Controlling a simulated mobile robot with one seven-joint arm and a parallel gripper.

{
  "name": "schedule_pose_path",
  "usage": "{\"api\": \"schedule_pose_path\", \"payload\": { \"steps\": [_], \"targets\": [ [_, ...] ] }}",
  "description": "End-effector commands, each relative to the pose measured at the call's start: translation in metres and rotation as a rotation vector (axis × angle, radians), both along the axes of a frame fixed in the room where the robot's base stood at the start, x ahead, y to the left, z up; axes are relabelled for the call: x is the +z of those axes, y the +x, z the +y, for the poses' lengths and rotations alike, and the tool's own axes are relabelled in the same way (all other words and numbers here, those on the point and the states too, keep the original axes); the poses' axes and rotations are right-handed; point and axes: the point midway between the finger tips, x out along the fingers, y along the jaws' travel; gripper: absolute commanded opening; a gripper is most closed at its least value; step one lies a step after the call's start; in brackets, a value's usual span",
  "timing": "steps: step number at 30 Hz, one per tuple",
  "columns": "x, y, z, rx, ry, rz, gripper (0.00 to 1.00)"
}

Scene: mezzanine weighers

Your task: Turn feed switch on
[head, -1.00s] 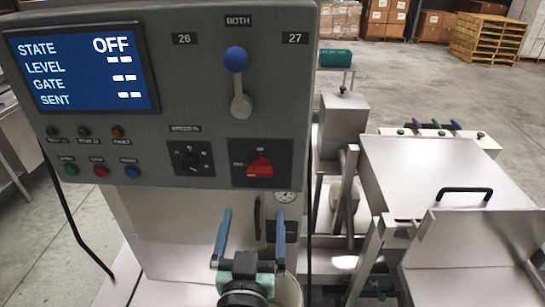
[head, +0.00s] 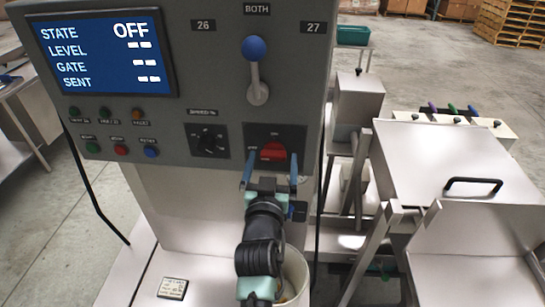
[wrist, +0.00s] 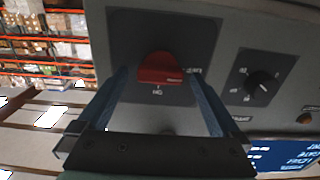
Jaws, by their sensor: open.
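The feed switch appears to be the red rotary knob (head: 273,151) on a dark plate at the lower right of the grey control panel (head: 225,105). In the wrist view the knob (wrist: 160,68) appears upside down, its handle lying roughly sideways. The small labels around it are hard to read. My gripper (head: 272,163) is open just in front of the knob, blue fingers on either side of its line. In the wrist view the gripper (wrist: 158,78) spans the knob with gaps on both sides. The screen (head: 103,52) reads STATE OFF.
A black speed dial (head: 208,141) sits left of the switch, and a blue-tipped lever (head: 256,70) stands above it. Small coloured buttons (head: 121,149) line the panel's lower left. A white bucket (head: 296,275) is below my arm. Metal hoppers (head: 440,160) stand to the right.

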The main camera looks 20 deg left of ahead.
Motion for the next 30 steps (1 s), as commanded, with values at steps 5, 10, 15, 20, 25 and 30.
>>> {"api": "schedule_pose_path", "payload": {
  "steps": [5,10,15,20,25,30],
  "targets": [
    [0.0,0.0061,0.0023,0.001,0.001,0.0,1.0],
    [0.0001,0.0065,0.0022,0.001,0.001,0.0,1.0],
    [0.0001,0.0064,0.0021,0.001,0.001,0.0,0.84],
    [0.0001,0.0063,0.002,0.0,0.001,0.0,0.55],
    [0.0001,0.0062,0.002,0.0,0.001,0.0,0.24],
    [-0.0003,0.0062,0.002,0.0,0.004,0.001,0.17]
  ]
}}
